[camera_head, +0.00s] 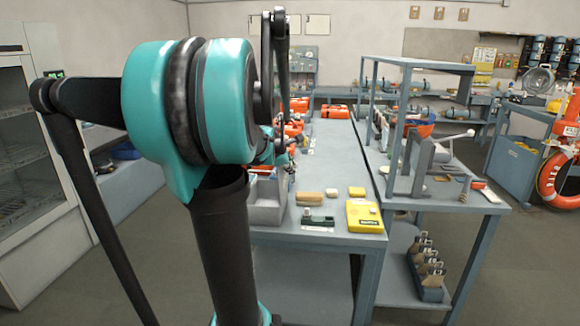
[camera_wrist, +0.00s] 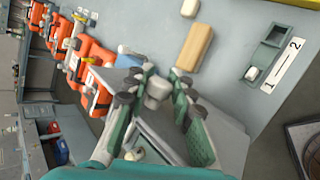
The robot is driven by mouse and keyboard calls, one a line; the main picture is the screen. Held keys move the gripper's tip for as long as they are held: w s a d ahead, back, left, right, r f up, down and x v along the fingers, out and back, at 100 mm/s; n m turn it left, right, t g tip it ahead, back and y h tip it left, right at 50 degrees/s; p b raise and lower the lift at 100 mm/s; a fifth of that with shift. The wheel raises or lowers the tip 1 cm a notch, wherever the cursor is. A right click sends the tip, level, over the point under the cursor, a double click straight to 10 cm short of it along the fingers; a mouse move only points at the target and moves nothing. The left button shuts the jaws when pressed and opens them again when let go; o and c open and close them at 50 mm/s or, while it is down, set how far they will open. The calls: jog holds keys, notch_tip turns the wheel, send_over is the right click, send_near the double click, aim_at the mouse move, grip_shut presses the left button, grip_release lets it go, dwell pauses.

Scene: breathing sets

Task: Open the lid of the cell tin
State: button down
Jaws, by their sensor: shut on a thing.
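The cell tin appears to be the grey box (camera_head: 268,212) at the left of the near bench in the head view, partly hidden by my arm. In the wrist view its grey wall (camera_wrist: 222,135) shows at the lower right. My gripper (camera_wrist: 160,80) is over the box, with its two green-padded fingers closed on a pale grey knob (camera_wrist: 157,92), apparently the lid's knob. Below the knob, between the fingers, part of the box's inside and a small whitish thing show. The fingers hide much of the lid, so its angle is unclear.
A tan block (camera_wrist: 194,46), a green-grey tray (camera_wrist: 264,55) and a numbered label (camera_wrist: 283,64) lie beside the box. A yellow box (camera_head: 364,216) stands at the bench's front right corner. Several orange devices (camera_wrist: 92,75) line the bench beyond. The bench middle is clear.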

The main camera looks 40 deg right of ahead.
jog(key=c, duration=1.3)
grip_release()
jog(key=shift+s, duration=0.1)
jog(key=v, duration=1.2)
